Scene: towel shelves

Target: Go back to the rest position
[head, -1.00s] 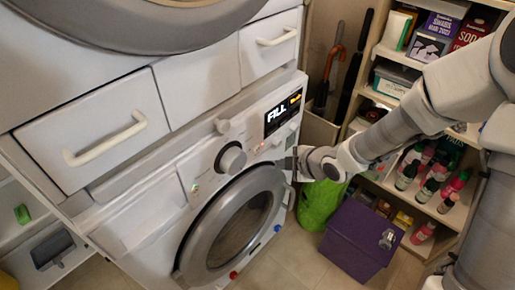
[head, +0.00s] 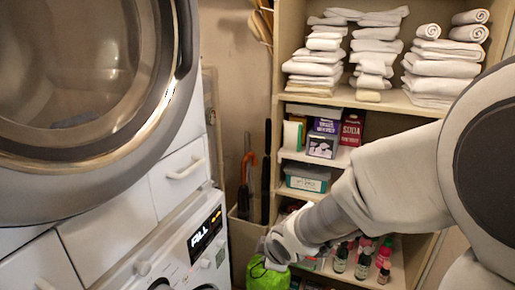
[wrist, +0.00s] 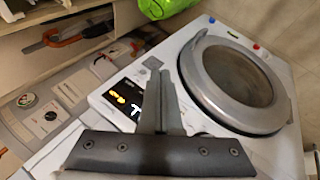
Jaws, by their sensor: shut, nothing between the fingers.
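My gripper (wrist: 157,68) is in the middle of the wrist view, with its two fingers together and nothing between them. In the head view my arm reaches in from the right, and my gripper (head: 276,264) is low in the picture, in front of a green bag (head: 266,277). In the wrist view the fingers overlap the front of the lower washing machine (wrist: 190,45), beside its lit display (wrist: 124,104). I cannot tell the exact gap between the fingertips and the machine.
The upper machine's round door (head: 80,95) fills the left of the head view. A shelf unit (head: 278,110) stands behind my arm, with folded white towels (head: 375,50) on top and boxes and bottles lower down. Drawer handles (head: 185,168) stick out at left.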

